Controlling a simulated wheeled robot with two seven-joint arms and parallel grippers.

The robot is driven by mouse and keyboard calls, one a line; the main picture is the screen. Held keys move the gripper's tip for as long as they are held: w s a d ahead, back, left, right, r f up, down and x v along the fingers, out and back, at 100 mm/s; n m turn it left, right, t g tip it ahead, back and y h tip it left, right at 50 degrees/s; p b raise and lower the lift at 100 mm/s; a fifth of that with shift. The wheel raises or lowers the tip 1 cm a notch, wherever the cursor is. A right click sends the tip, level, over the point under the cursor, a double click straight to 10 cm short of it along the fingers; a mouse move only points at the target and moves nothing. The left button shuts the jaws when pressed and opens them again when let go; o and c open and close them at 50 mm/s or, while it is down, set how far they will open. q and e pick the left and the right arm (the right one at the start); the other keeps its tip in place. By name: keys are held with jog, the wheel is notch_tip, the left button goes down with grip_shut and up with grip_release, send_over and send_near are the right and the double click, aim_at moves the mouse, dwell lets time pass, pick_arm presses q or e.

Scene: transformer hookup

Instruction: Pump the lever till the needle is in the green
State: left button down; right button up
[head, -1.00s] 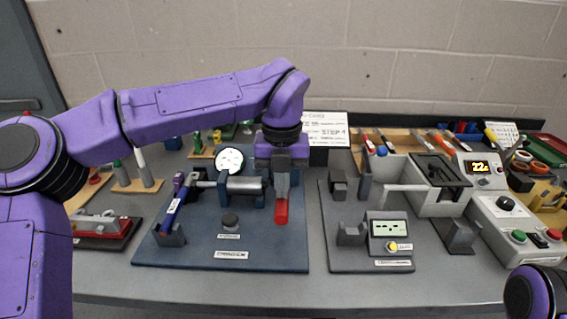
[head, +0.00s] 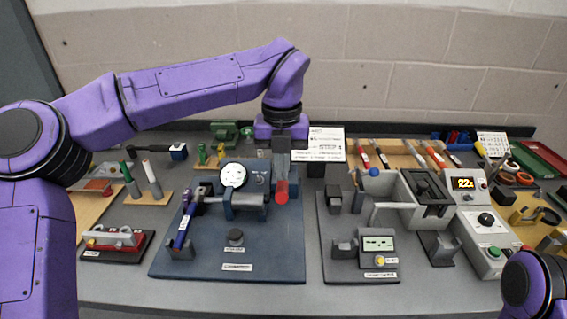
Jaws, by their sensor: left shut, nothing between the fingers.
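The red-tipped lever (head: 281,192) is at the right side of the pump on the blue baseplate (head: 270,262). The pump has a grey horizontal cylinder (head: 246,199). A round white gauge (head: 233,175) stands behind the cylinder; its needle is too small to read against any green zone. My left gripper (head: 280,174) points down right at the lever, its fingers shut and partly merging with it in view. Whether they touch it I cannot tell. My right gripper is out of view; only part of my right arm shows at the lower right corner.
A blue-handled tool (head: 184,229) leans in a holder at the baseplate's left. A second grey plate (head: 335,262) with a meter box (head: 377,243) is close on the right. An instruction sheet (head: 319,145) stands behind.

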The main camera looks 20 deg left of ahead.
pick_arm(q)
jog(key=shift+f, duration=0.2)
notch_tip(320, 180, down, 12)
jog(key=b, duration=1)
notch_tip(320, 180, up, 12)
jog(key=p, duration=1.1)
jog(key=shift+w+r, duration=0.1)
jog(key=shift+r, duration=0.1)
jog(key=shift+f, duration=0.2)
jog(key=shift+f, duration=0.1)
notch_tip(320, 180, down, 11)
jog(key=b, duration=1)
notch_tip(320, 180, up, 11)
jog(key=p, duration=1.1)
jog(key=shift+w+a+r, duration=0.1)
jog(key=shift+r, duration=0.1)
jog(key=shift+f, duration=0.15)
